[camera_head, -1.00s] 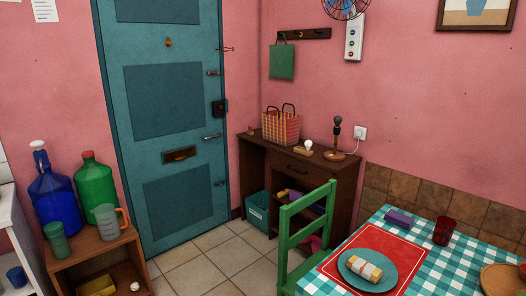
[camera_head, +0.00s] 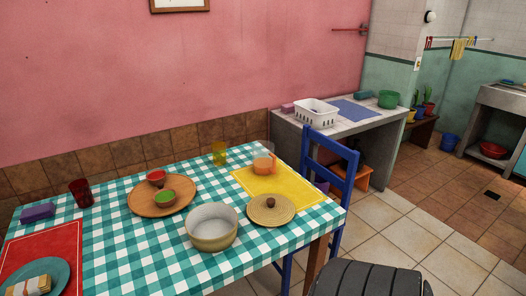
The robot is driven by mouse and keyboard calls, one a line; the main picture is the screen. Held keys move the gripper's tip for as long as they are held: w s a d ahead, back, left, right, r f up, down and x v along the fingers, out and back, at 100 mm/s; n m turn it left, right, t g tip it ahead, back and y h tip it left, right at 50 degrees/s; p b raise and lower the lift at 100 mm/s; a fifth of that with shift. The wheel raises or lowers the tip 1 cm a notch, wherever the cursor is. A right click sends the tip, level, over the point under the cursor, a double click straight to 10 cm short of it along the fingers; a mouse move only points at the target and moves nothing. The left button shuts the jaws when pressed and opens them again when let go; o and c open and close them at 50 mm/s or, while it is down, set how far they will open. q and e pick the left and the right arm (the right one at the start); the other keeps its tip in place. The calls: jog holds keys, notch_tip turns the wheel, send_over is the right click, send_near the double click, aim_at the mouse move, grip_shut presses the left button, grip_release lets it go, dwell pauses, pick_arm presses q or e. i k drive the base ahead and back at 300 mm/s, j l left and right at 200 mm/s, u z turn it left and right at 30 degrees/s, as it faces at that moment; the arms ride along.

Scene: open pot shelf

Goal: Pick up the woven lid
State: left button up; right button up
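The woven lid (camera_head: 271,211) is round and tan with a dark knob on top. It lies at the near right part of the table, close to the edge and partly over the yellow placemat (camera_head: 266,181). A cream and tan pot (camera_head: 212,227) stands open just left of it. Neither of my grippers shows in the head view.
The table (camera_head: 130,241) has a green checked cloth and holds a round wooden tray (camera_head: 138,199) with small bowls. A blue chair (camera_head: 331,165) stands at its right end. A dark ribbed seat (camera_head: 366,279) is in front. Tiled floor (camera_head: 400,235) is clear at right.

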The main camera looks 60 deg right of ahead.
aim_at(267, 209)
jog(key=z, duration=1.45)
